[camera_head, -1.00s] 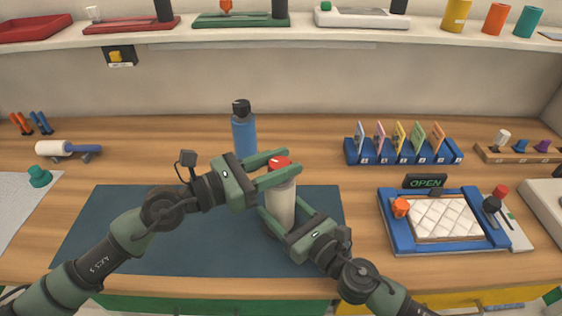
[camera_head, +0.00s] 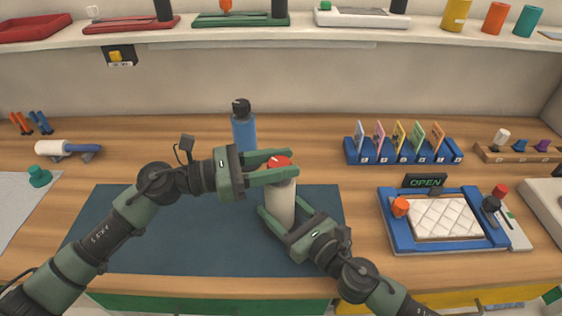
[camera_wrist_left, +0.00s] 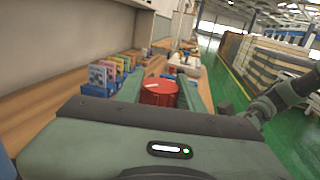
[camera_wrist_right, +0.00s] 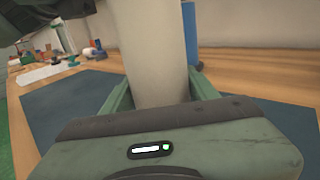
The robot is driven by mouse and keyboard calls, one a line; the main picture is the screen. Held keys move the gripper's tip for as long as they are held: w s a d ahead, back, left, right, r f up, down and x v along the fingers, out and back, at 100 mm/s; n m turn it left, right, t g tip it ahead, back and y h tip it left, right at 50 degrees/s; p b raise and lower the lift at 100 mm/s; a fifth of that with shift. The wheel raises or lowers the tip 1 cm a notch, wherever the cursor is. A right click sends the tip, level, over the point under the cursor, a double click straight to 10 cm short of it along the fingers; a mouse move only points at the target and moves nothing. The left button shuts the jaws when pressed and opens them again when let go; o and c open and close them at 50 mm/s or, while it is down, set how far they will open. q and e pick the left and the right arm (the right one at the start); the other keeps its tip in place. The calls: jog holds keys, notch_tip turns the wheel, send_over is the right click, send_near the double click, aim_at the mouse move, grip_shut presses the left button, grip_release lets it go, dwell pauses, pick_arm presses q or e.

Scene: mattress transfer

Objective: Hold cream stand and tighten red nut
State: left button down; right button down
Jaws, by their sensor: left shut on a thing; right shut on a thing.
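The cream stand (camera_head: 281,205) stands upright on the dark blue mat (camera_head: 160,240), and the red nut (camera_head: 279,162) sits on its top. My left gripper (camera_head: 284,164) is shut on the red nut, with a finger on either side. The nut also shows between the fingers in the left wrist view (camera_wrist_left: 159,92). My right gripper (camera_head: 281,213) is shut on the cream stand lower down. The stand rises between its fingers in the right wrist view (camera_wrist_right: 152,60). The stand's base is partly hidden by the right gripper.
A blue bottle (camera_head: 243,133) with a black cap stands just behind the stand. A blue card rack (camera_head: 404,157) is at the back right. A blue-framed tray (camera_head: 392,228) with a white quilted pad lies at the right. The mat's left part is clear.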

pick_arm(q)
jog(key=c, duration=0.9)
grip_release()
jog(key=shift+w+a, duration=0.1)
jog(key=shift+w, duration=0.05)
jog(key=shift+c, duration=0.2)
pick_arm(e)
jog(key=shift+r, duration=0.25)
pick_arm(q)
jog(key=shift+o, duration=0.2)
jog(key=v, duration=1.2)
jog(key=shift+f, duration=0.1)
pick_arm(e)
jog(key=shift+c, duration=1.8)
grip_release()
jog(key=shift+f, duration=0.1)
